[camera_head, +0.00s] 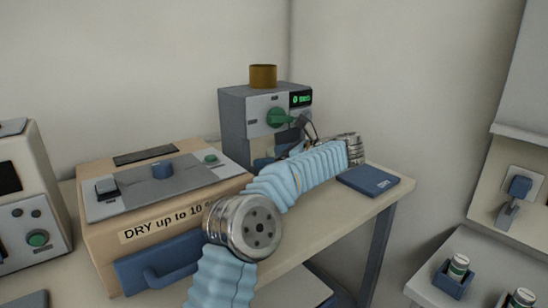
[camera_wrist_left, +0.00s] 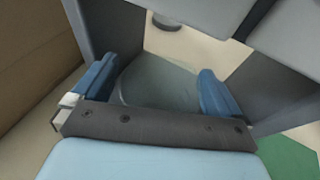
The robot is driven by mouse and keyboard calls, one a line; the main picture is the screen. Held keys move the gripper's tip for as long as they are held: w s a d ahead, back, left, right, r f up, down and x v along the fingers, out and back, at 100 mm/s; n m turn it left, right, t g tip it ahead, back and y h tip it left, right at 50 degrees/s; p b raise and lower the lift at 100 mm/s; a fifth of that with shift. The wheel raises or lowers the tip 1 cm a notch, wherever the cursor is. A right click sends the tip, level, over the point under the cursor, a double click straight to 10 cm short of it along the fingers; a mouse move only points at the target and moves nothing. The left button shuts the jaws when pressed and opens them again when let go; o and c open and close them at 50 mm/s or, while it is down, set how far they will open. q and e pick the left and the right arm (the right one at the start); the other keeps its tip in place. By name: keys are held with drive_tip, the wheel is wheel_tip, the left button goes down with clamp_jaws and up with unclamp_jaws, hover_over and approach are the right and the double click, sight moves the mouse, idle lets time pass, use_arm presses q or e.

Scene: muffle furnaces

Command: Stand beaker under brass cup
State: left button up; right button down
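The brass cup (camera_head: 263,76) stands upright on top of a grey machine (camera_head: 232,115) with a green knob and a lit display. My left arm reaches across the bench to the front of this machine. In the left wrist view my left gripper (camera_wrist_left: 158,80) has its two blue fingers on either side of a clear, faint glass beaker (camera_wrist_left: 155,88), and seems shut on it. Grey walls of the machine stand on both sides of the fingers. In the head view my arm hides the beaker and most of the gripper. My right gripper is not in view.
A beige box labelled "DRY" (camera_head: 165,225) stands left of the machine, close to my arm. A dark blue pad (camera_head: 368,180) lies at the bench's right end. At far right, a lower shelf holds small jars in blue holders (camera_head: 455,278).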

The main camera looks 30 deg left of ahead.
use_arm(q)
drive_tip(key=shift+r+p, duration=0.25)
drive_tip(key=shift+p, duration=0.05)
drive_tip(key=v, duration=1.2)
drive_tip(key=shift+f, duration=0.1)
